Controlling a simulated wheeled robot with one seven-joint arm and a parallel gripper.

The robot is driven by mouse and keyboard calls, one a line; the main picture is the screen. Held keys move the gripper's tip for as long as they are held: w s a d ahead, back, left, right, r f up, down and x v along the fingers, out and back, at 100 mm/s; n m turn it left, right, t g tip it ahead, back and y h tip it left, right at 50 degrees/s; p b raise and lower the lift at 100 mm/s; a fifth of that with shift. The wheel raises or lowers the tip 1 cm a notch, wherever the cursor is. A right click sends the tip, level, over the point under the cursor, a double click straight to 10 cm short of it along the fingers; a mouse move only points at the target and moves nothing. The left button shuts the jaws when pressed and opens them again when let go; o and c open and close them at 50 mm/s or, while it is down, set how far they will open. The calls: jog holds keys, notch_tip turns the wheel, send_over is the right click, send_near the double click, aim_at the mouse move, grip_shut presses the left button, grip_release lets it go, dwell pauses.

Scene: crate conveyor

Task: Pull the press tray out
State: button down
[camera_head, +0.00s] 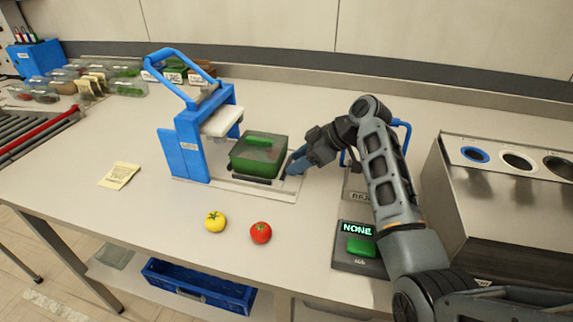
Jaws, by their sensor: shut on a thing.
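The blue press (206,136) stands on the worktop left of centre, with its blue handle frame raised and a white block under its head. The press tray (250,180) is at its base, to the right of the press head, and carries a clear container (259,155) with green contents. My gripper (290,168) comes in from the right and is shut at the tray's right end, beside the container. The fingertips are small here, and the tray's handle is mostly hidden behind them.
A yellow tomato (215,222) and a red tomato (260,233) lie in front of the press. A device reading "NONE" (358,248) with a green button is at front right. A metal bin unit (500,195) stands far right. A paper note (119,175) lies left.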

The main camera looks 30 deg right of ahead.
jog(key=shift+s+d, duration=1.65)
jog(key=shift+d, duration=0.05)
jog(key=c, duration=0.5)
grip_release()
jog(key=shift+r+p, duration=0.6)
jog(key=shift+p, duration=0.05)
notch_tip(320, 180, up, 4)
jog(key=p, duration=0.3)
jog(key=shift+s+d, duration=0.15)
jog(key=s+d+r, duration=0.2)
jog(key=d, duration=0.1)
jog(key=s+d+r+p, duration=0.1)
jog(key=s+d+r, duration=0.1)
jog(key=s, duration=0.1)
jog(key=s+d+r, duration=0.2)
jog(key=d, duration=0.1)
jog(key=shift+s+d, duration=0.2)
jog(key=shift+d, duration=0.1)
jog(key=shift+f, duration=0.1)
